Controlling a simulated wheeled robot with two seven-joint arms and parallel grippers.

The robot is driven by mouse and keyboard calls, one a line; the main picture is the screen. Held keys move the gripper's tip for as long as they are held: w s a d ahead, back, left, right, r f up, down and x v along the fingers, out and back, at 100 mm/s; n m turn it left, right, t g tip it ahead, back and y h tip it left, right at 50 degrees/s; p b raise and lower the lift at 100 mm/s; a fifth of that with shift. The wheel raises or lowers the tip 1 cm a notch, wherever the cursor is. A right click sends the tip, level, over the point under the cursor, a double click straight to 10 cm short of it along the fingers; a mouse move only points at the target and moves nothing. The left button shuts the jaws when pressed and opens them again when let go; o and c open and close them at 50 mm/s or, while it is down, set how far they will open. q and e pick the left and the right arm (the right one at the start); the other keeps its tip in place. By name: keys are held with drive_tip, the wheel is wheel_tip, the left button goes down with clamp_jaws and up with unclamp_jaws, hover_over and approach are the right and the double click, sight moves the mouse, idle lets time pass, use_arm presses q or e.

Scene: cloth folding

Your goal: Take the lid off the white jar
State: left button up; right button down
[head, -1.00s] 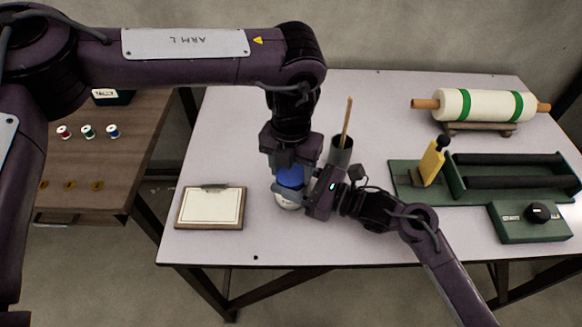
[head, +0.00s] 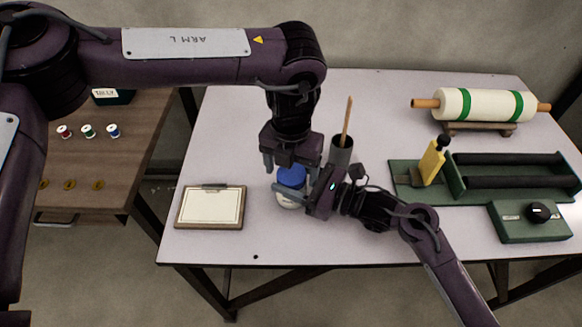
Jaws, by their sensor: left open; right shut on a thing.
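The white jar (head: 289,203) stands on the pale table near its front, left of the middle, partly hidden by my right gripper. Its blue lid (head: 291,175) sits on top of it. My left gripper (head: 291,168) is open above the lid and points down, with its fingers apart at the two sides. My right gripper (head: 297,192) comes in from the right and is shut on the jar's body below the lid. The exact contact of its fingers is partly hidden.
A clipboard (head: 211,208) lies left of the jar. A dark cup (head: 341,151) with a wooden stick stands close behind at the right.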

use_arm(q)
drive_tip(key=shift+r, duration=2.4)
drive_tip(key=shift+c, duration=0.4)
use_arm(e)
drive_tip(key=shift+s+f, duration=0.1)
use_arm(q)
wheel_tip(320, 180, up, 3)
drive_tip(key=m, duration=0.4)
drive_tip(key=shift+m, duration=0.3)
drive_tip(key=shift+f, duration=3.9)
drive_tip(key=c, duration=1)
drive_tip(key=n, duration=0.4)
drive_tip(key=shift+s, duration=0.1)
use_arm(e)
drive_tip(key=shift+d, duration=0.1)
use_arm(q)
drive_tip(key=o, duration=1.1)
